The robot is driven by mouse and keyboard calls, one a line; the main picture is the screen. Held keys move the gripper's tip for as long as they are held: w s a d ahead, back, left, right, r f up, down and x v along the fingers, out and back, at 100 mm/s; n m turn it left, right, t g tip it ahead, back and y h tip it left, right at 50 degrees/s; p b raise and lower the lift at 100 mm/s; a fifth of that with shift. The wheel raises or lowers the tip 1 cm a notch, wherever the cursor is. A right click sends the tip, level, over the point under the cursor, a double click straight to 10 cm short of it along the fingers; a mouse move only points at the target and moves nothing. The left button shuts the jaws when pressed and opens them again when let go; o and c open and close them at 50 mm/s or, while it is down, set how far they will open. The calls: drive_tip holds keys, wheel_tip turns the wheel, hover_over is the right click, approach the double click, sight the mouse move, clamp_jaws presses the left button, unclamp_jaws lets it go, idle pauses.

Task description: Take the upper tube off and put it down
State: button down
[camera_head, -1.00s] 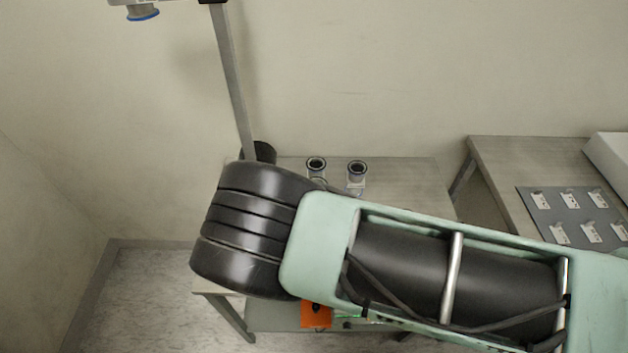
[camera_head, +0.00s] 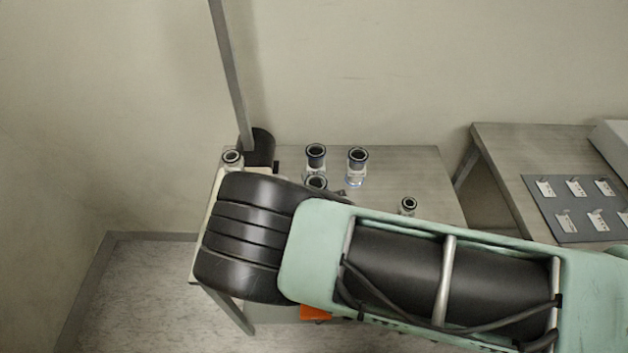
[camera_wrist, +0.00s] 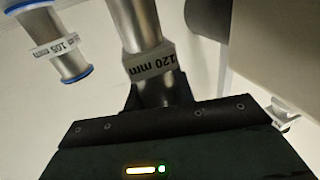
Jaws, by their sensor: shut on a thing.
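My gripper (camera_wrist: 158,92) shows in the wrist view, shut on a grey metal tube (camera_wrist: 140,28) with a white "120 mm" label (camera_wrist: 152,63). The tube runs up out of the frame, so its far end is hidden. A second tube (camera_wrist: 62,52), with blue rims and a "105 mm" label, is apart from the gripper at the upper left.
A table (camera_head: 405,165) carries several short tubes with dark openings, one at the back left (camera_head: 232,159) and one at the right (camera_head: 408,206). A grey post (camera_head: 228,75) rises by a black cylinder (camera_head: 260,148). A side table (camera_head: 505,150) holds a labelled panel (camera_head: 577,207).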

drive_tip(key=shift+s+f+b, duration=0.1)
drive_tip(key=shift+f+b, duration=0.45)
drive_tip(key=shift+f, duration=0.1)
